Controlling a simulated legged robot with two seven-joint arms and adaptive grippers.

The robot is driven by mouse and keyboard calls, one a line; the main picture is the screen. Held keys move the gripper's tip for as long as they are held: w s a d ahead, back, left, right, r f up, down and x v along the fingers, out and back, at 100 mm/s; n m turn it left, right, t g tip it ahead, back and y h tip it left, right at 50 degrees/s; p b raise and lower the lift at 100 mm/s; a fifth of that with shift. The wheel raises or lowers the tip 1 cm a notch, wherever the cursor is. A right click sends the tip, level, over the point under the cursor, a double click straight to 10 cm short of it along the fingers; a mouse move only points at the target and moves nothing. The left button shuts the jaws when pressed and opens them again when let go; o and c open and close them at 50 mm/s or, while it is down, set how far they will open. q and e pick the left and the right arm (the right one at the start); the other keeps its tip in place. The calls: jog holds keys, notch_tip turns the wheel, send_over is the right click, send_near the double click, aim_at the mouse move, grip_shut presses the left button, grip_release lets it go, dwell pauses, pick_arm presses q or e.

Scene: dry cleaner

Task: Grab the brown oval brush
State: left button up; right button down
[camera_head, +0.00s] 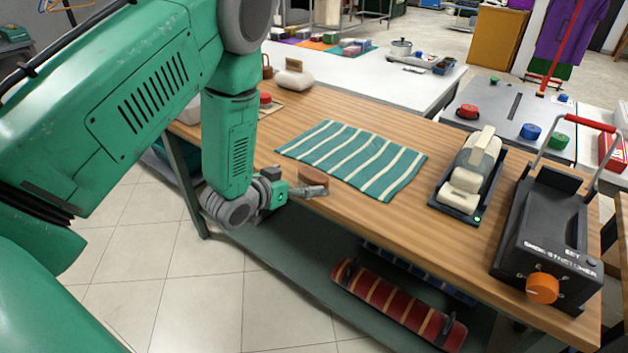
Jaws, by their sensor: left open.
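A brown oval brush (313,176) lies near the front edge of the wooden table, just left of the striped cloth. My left gripper (311,191) is in front of the brush at the table's front edge, its fingers pointing right. It is open, and nothing shows clearly between its fingers. In this view the fingers overlap the lower side of the brush; I cannot tell whether they touch it. My right gripper is out of view.
On the wooden table (400,222) lie a teal striped cloth (352,157), an iron on a stand (468,180) and a black machine with an orange knob (545,240). A red striped roll (395,303) lies on the shelf below. A white table (345,82) stands behind.

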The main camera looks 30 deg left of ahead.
aim_at(308, 176)
pick_arm(q)
jog(key=x, duration=0.6)
jog(key=shift+w+f, duration=0.1)
jog(key=shift+w, duration=0.2)
jog(key=c, duration=1.2)
jog(key=shift+o, duration=0.2)
